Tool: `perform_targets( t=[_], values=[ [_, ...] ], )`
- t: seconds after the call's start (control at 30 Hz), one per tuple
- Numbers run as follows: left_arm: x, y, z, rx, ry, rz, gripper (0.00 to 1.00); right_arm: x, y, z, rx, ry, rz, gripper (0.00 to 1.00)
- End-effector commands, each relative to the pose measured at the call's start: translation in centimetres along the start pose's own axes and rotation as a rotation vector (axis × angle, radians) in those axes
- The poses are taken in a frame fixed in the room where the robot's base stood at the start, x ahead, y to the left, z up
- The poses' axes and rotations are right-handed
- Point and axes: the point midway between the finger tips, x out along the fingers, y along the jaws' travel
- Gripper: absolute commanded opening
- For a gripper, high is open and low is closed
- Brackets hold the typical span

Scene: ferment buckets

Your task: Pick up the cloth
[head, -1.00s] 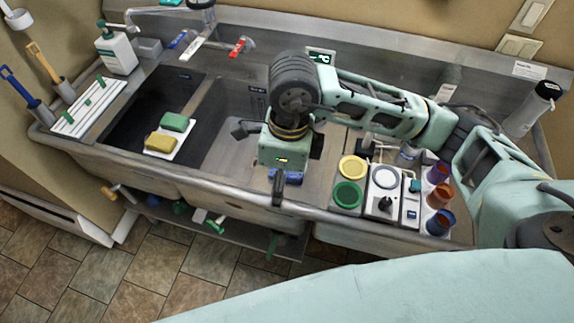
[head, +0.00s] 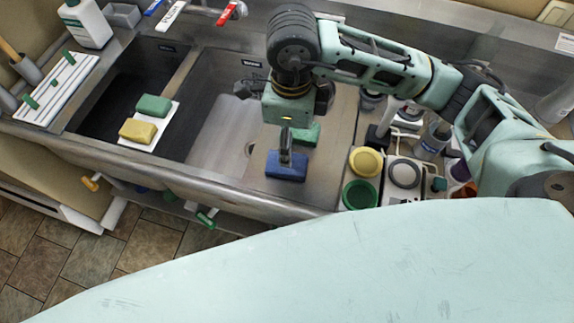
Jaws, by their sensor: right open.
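A folded blue cloth (head: 286,166) lies on the steel surface between the sink basin and the coloured tubs. My right gripper (head: 287,148) points down at it; the visible finger reaches the cloth's far side in the picture. The gripper is open, and I cannot tell whether it touches the cloth. Its other finger is hidden behind the gripper body. A green block-like item (head: 307,134) lies just behind, partly covered by the gripper. My left gripper is not in view.
A yellow sponge (head: 138,131) and a green sponge (head: 153,105) sit on a white tray (head: 160,133) by the left basin. A yellow tub (head: 366,162) and a green tub (head: 360,194) stand close right of the cloth. A faucet and labelled bottle are at the back.

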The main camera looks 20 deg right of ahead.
Motion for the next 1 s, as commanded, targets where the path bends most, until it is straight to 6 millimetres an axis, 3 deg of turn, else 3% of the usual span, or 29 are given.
perform_targets(
  t=[0.03, 0.23, 0.53, 0.73, 0.83, 1.0],
  values=[
    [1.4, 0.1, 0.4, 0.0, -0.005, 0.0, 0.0, 1.4, 0.0, 0.0, 0.0, 0.0, 0.0, 0.72],
    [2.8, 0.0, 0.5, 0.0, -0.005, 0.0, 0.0, 2.9, 0.0, 0.0, 0.0, 0.0, 0.0, 0.72],
    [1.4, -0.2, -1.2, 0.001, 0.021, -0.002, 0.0, 5.5, 0.1, 0.1, 0.001, 0.002, 0.004, 0.72],
    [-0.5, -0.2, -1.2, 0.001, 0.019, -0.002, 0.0, 8.2, 0.4, 0.6, 0.001, 0.004, 0.004, 0.72],
    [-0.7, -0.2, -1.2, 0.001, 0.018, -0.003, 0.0, 9.6, 0.3, 0.6, 0.002, 0.003, 0.003, 0.72],
    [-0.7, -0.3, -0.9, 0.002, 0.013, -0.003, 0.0, 10.5, 0.2, 0.7, 0.0, 0.0, 0.0, 0.72]
  ],
)
